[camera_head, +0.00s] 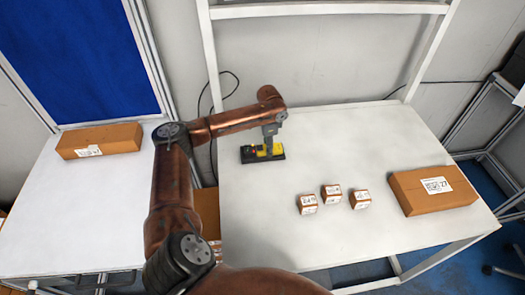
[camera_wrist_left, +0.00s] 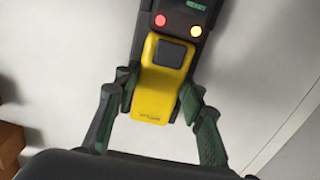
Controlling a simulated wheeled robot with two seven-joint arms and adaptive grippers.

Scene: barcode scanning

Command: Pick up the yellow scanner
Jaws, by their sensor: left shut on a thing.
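The yellow scanner (camera_head: 274,149) lies in its black holder (camera_head: 248,158) near the left back part of the white table. In the left wrist view the scanner (camera_wrist_left: 152,98) shows its yellow body, with the dark holder (camera_wrist_left: 185,10) and its red and yellow lights at the top. My left gripper (camera_head: 268,149) reaches down onto the scanner from above. In the wrist view its two fingers (camera_wrist_left: 154,95) are on either side of the yellow body and shut on it. The scanner still appears to be at the holder. My right gripper is not in view.
Several small boxes, one of them the middle box (camera_head: 332,194), stand on the white table (camera_head: 400,135). A larger labelled carton (camera_head: 432,189) lies at the right. Another carton (camera_head: 100,141) lies on the left table (camera_head: 85,205). The table between holder and small boxes is clear.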

